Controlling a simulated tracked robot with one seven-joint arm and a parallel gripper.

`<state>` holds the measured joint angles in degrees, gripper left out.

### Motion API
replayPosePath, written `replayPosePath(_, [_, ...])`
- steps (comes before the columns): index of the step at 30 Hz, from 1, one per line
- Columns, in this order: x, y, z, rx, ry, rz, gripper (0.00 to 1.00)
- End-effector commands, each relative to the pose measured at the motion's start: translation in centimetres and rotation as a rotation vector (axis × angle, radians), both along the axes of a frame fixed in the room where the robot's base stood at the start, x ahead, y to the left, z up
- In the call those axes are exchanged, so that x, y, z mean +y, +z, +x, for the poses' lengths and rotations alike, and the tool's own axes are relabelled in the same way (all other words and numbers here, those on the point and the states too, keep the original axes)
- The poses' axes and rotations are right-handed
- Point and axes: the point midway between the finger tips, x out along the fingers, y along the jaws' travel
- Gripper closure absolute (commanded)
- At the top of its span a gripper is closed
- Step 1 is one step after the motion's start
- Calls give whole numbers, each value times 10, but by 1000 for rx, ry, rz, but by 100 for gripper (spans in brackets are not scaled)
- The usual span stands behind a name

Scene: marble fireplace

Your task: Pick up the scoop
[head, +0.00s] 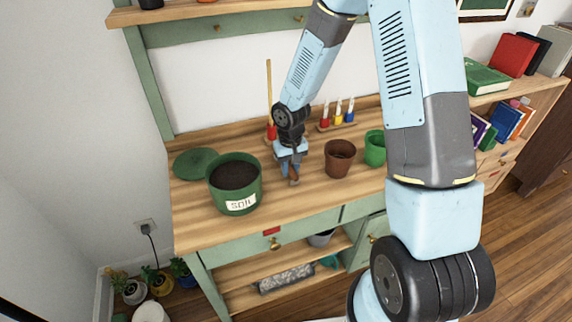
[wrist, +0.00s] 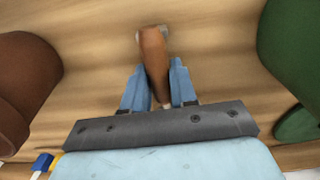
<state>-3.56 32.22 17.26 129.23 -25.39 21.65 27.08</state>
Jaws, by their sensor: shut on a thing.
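The scoop (wrist: 153,58) shows in the wrist view as a brown handle with a pale end, lying between the two blue fingers of my gripper (wrist: 158,90). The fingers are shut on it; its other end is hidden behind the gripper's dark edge. In the head view my gripper (head: 293,178) points down at the bench top, between the soil pot and the brown pot. Only a small brown bit of the scoop shows below the fingers there. I cannot tell whether the scoop still touches the wood.
A green pot of soil (head: 237,178) labelled SOIL stands left of my gripper, with a green lid (head: 196,164) behind it. A brown pot (head: 340,158) and a green pot (head: 375,149) stand to the right. Bare wood lies in front.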

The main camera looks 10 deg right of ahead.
Motion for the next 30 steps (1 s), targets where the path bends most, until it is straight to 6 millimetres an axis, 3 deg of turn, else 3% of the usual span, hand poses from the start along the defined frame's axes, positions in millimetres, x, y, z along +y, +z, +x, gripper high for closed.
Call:
replayPosePath(3, [0,0,0,0,0,0,100])
replayPosePath(14, [0,3,0,-1,0,0,100])
replayPosePath(21, [-1,32,1,-5,-2,1,100])
replayPosePath(30, [-10,76,-35,-3,-2,-1,100])
